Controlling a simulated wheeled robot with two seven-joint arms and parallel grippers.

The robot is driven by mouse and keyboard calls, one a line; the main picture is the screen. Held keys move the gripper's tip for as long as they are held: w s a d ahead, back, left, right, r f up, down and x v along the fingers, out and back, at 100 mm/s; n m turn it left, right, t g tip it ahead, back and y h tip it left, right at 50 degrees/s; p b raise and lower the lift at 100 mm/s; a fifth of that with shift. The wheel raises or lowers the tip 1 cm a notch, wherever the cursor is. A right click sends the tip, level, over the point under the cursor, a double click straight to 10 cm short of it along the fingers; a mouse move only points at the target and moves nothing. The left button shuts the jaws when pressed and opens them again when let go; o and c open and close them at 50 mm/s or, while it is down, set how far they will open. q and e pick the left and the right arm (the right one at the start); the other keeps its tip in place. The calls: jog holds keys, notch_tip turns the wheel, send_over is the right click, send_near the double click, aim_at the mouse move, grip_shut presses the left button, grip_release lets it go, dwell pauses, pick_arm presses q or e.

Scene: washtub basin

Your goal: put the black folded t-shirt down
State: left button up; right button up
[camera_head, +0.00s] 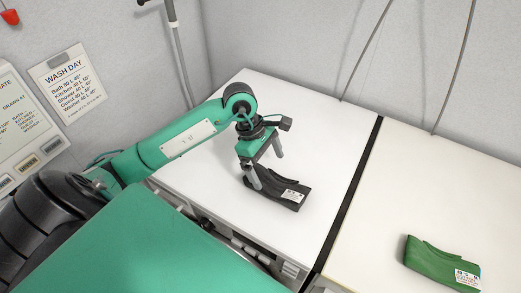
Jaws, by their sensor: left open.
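The black folded t-shirt (283,196) lies on the white top (310,108) of the left unit, with a white label near its right end. My left gripper (267,172) points down just above and at the shirt's upper left part. Its two fingers are apart, one in front of the shirt's left end and one farther back. I cannot tell whether a finger touches the cloth. My right gripper does not show.
A green folded garment (440,262) with a white label lies on the right white top. A dark gap (352,195) separates the two tops. Grey hoses (462,65) hang along the back wall. Free room lies behind the black shirt and on the right top.

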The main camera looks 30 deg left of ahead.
pick_arm(q)
jog(key=b+v, duration=0.1)
jog(key=v, duration=0.6)
jog(key=shift+f, duration=0.1)
